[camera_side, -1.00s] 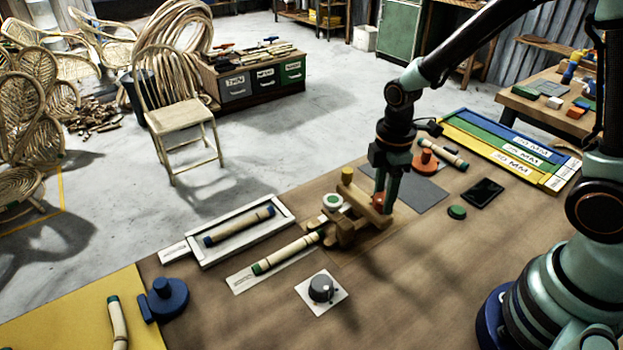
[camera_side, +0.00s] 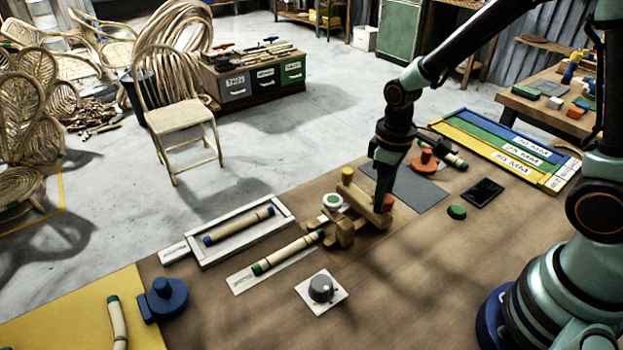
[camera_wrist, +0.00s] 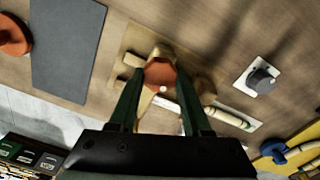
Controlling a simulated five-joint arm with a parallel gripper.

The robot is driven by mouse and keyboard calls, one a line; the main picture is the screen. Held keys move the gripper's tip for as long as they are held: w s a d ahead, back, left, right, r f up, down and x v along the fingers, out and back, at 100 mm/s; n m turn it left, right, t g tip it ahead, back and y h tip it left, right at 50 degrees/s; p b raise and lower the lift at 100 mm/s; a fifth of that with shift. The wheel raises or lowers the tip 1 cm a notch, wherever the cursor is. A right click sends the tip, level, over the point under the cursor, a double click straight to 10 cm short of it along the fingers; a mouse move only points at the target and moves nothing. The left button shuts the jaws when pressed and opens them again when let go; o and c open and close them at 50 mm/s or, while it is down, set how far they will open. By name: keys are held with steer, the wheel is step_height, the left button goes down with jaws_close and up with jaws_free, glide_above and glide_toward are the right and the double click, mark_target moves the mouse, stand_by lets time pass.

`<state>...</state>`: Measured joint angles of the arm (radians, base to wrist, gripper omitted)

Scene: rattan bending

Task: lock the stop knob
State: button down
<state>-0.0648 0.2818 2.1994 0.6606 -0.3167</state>
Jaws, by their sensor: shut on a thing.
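The stop knob is an orange-red knob on the wooden bending jig (camera_side: 347,228). In the side view the knob (camera_side: 388,204) shows at the jig's right end, partly behind my fingers. In the wrist view the knob (camera_wrist: 160,73) sits between my fingertips, with a small pale dot on its near edge. My gripper (camera_side: 380,206) points down at the jig and is shut on the knob; it also shows in the wrist view (camera_wrist: 160,88). The knob's underside is hidden.
A rattan piece (camera_side: 286,254) with green ends lies left of the jig. A grey dial (camera_side: 321,288) on a white plate is in front. A framed tray (camera_side: 214,256) lies behind left. A grey mat (camera_side: 418,187), green button (camera_side: 456,212) and black tablet (camera_side: 482,193) are to the right.

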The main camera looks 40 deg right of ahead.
steer(key=m, duration=0.4)
steer(key=shift+m, duration=0.3)
steer(key=m, duration=0.4)
steer(key=shift+m, duration=0.3)
steer(key=shift+c, duration=1.7)
jaws_free()
step_height(320, 180, up, 12)
steer(key=shift+r, duration=0.1)
